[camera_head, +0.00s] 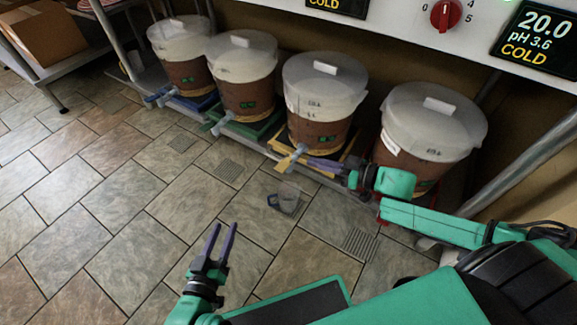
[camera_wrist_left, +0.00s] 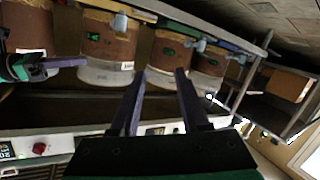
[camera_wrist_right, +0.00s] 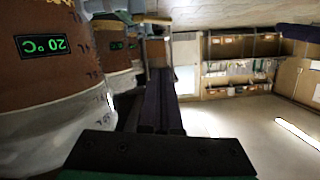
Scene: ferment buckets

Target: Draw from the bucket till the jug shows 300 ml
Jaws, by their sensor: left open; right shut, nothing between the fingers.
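A small clear jug (camera_head: 289,203) with a dark bluish handle stands on the tiled floor, just in front of the rack. Its marks and contents are too small to read. My left gripper (camera_head: 222,230) is open and empty, over the floor in front of the jug.
The floor at left is clear.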

